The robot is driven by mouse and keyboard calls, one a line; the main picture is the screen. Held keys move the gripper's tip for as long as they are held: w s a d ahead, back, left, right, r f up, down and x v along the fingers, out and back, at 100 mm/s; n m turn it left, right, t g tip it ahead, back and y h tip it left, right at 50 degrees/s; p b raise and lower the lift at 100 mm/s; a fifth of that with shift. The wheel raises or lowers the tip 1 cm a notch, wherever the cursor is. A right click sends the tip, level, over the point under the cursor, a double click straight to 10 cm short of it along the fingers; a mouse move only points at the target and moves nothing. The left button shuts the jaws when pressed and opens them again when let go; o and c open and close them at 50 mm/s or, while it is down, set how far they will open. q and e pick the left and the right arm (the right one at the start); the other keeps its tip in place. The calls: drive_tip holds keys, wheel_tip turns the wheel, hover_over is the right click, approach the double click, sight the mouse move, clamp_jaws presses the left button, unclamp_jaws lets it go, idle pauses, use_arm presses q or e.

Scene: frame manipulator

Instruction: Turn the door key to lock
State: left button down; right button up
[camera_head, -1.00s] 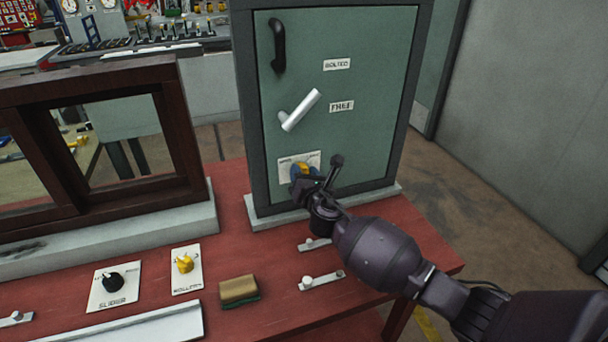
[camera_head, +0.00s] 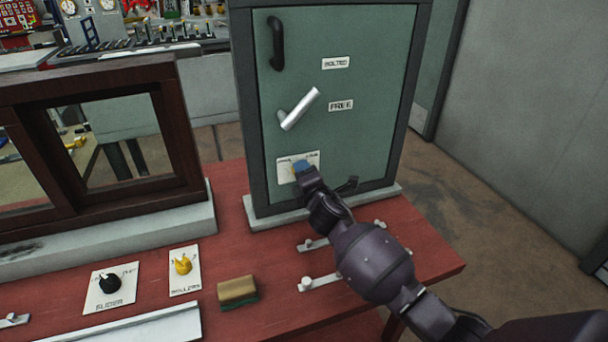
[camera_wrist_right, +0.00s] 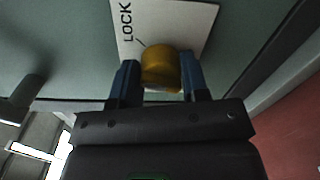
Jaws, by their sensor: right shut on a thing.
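The door key is a yellow knob (camera_wrist_right: 160,68) on a white plate (camera_head: 285,170) low on the green door (camera_head: 365,140). In the right wrist view the plate reads LOCK beside the knob. My right gripper (camera_wrist_right: 158,80) is shut on the knob, with one blue fingertip on each side of it. In the head view the gripper (camera_head: 302,168) covers most of the knob and part of the plate. My left gripper is not in view.
A silver lever handle (camera_head: 300,108) and a black pull handle (camera_head: 278,45) are on the door above. A brown window frame (camera_head: 180,130) stands left. The red table (camera_head: 225,240) carries black and yellow knobs on plates and a sponge (camera_head: 238,291).

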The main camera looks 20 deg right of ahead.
drive_tip(key=m, duration=0.5)
drive_tip(key=shift+m, duration=0.4)
idle(0.3)
drive_tip(key=o, duration=0.9)
drive_tip(key=shift+s, duration=0.1)
drive_tip(key=s, duration=1)
drive_tip(key=shift+s+d+r, duration=0.2)
drive_tip(key=shift+s, duration=0.1)
